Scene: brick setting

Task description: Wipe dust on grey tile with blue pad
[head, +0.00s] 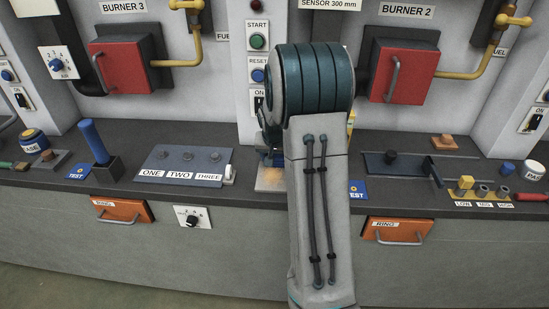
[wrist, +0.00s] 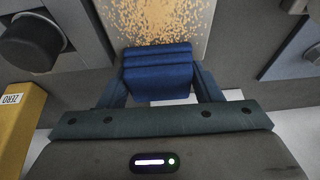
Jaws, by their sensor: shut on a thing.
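My gripper (wrist: 160,80) is shut on the blue pad (wrist: 158,76), which sits between its two fingers in the wrist view. The grey tile (wrist: 207,12) lies just beyond the pad at the top of that view. Orange-tan dust (wrist: 155,20) is spread thickly over the tile's visible part, up to the pad's far edge. I cannot tell whether the pad touches the tile. In the head view, a corner of the tile (head: 268,184) shows left of my arm. My arm hides most of the tile and nearly all of my gripper and the pad there.
A plate marked ONE, TWO, THREE (head: 186,165) lies left of the tile. A blue TEST card (head: 357,193) and a dark slotted plate (head: 405,170) lie to the right. In the wrist view, a dark knob (wrist: 32,42) and a yellow ZERO block (wrist: 18,120) are at left.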

